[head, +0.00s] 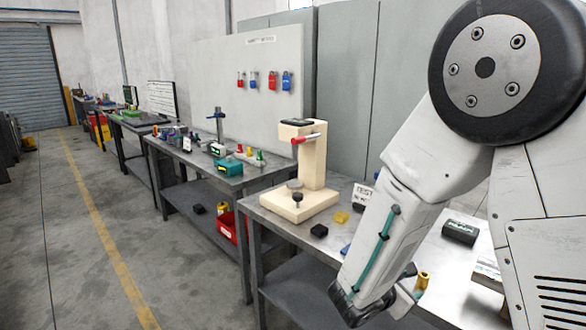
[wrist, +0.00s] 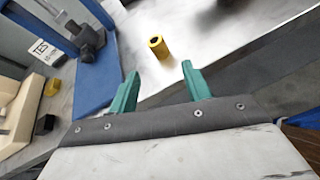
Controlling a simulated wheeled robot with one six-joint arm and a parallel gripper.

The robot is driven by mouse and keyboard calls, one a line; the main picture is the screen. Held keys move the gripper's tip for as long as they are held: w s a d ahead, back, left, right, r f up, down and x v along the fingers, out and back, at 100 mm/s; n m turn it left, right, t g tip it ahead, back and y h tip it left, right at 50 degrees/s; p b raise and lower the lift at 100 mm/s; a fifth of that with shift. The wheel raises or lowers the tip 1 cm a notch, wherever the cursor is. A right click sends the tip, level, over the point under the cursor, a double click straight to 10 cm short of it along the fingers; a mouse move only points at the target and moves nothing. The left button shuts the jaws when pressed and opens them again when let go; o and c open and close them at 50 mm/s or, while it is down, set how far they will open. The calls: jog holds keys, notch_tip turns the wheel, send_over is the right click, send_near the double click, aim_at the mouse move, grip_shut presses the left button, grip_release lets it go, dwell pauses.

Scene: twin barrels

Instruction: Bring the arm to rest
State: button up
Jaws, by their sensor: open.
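My gripper (wrist: 160,80) is open in the wrist view, with its two teal fingers apart and nothing between them. A yellow hollow cylinder (wrist: 158,47) stands on the metal bench beyond the fingertips, apart from them. In the head view my arm hangs bent down over the right side of the near bench (head: 262,212), and the forearm hides most of the gripper. The yellow cylinder (head: 422,281) shows just right of the arm's lower end there.
A cream press (head: 312,180) with a red-tipped lever stands on the bench left of my arm. Near it lie a black block (head: 319,230) and a yellow block (head: 341,217). The floor at left is clear.

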jog(key=s+d+r+m+g+y, duration=0.1)
jog(key=s+d+r+m+g, duration=0.25)
jog(key=s+m, duration=0.4)
jog(key=s+d+r+m+g+y, duration=0.1)
jog(key=s+d+r+m+g, duration=0.1)
jog(key=s+r+m+g, duration=0.45)
jog(key=s+a+r+m+t+y, duration=0.1)
jog(key=s+a+r+m+y, duration=0.1)
jog(key=s+r+m+y, duration=0.2)
jog(key=s+a+r+m+t+y, duration=0.2)
jog(key=s+a+r+m+y, duration=0.1)
jog(key=s, duration=0.6)
jog(key=shift+s+r+m+t+y, duration=0.3)
jog(key=shift+s+r+m+y, duration=0.05)
jog(key=shift+r+m+y, duration=0.4)
